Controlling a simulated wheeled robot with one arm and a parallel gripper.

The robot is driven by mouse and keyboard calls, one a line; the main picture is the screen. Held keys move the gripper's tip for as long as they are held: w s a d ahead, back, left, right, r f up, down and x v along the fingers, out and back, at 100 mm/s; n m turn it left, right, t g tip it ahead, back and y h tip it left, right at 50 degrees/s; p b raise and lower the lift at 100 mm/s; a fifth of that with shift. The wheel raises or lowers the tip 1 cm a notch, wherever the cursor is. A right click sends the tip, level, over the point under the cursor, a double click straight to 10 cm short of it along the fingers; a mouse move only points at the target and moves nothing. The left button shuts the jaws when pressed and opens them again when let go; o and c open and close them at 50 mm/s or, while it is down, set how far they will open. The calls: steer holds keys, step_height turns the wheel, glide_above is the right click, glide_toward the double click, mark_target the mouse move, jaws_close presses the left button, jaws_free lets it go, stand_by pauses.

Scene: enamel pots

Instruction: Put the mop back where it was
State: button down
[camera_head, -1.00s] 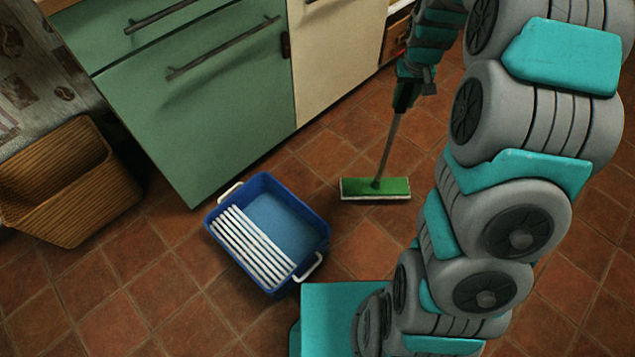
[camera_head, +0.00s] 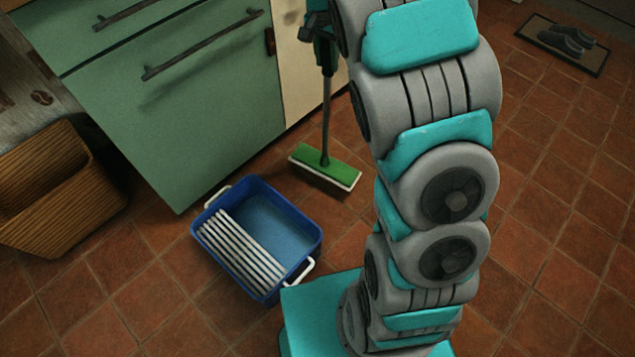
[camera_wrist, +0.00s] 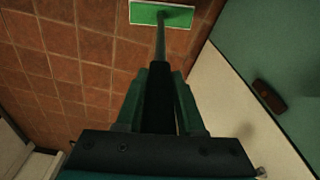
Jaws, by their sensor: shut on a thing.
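The mop has a green flat head with a white edge (camera_head: 326,167) and a thin grey handle. In the head view it stands close to the floor, just behind and right of the blue bucket (camera_head: 262,292). My gripper (camera_head: 325,62) is shut on the upper part of the handle, which is nearly upright. In the wrist view the handle runs from between the fingers (camera_wrist: 160,85) to the green head (camera_wrist: 162,14) at the top. I cannot tell whether the head touches the floor.
The bucket has a white slatted wringer and white handles. Green cabinets (camera_head: 190,120) stand behind it, with a cream panel (camera_head: 300,85) beside them. A wicker basket (camera_head: 60,190) is at left. A mat with dark shoes (camera_head: 562,43) lies at upper right. Tiled floor at right is clear.

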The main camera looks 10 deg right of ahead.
step_height(320, 180, down, 9)
steer(key=a+m, duration=0.2)
steer(key=shift+w+a, duration=0.2)
steer(key=shift+a, duration=0.1)
stand_by(0.4)
steer(key=shift+f, duration=0.15)
steer(key=c, duration=0.5)
jaws_free()
steer(key=r, duration=0.8)
steer(key=s+a+r, duration=0.1)
steer(key=r, duration=0.3)
steer(key=shift+a+r, duration=0.1)
